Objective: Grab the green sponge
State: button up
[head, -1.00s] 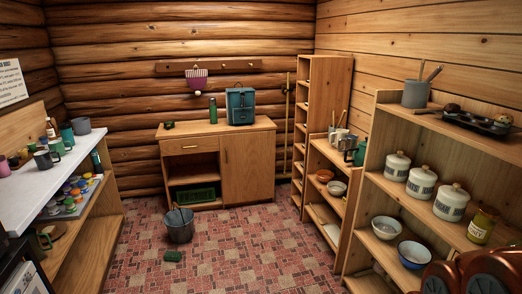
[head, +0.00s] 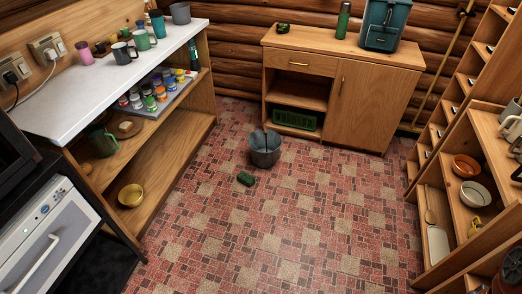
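A small dark green block that looks like the green sponge (head: 246,179) lies on the red tiled floor, just in front of and slightly left of a grey metal bucket (head: 265,150). It is apart from the bucket by a small gap. Another small dark green item (head: 283,28) lies on top of the wooden cabinet at the back; I cannot tell what it is. My gripper does not show in the head view.
A white-topped counter (head: 90,85) and an oven (head: 45,240) stand left. A wooden cabinet (head: 372,100) is behind. Shelves (head: 440,215) with bowls stand right.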

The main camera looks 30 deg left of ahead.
aim_at(249, 181)
jog(key=u, duration=0.55)
jog(key=i, duration=1.45)
jog(key=u, duration=1.8)
jog(key=i, duration=1)
jog(key=u, duration=0.6)
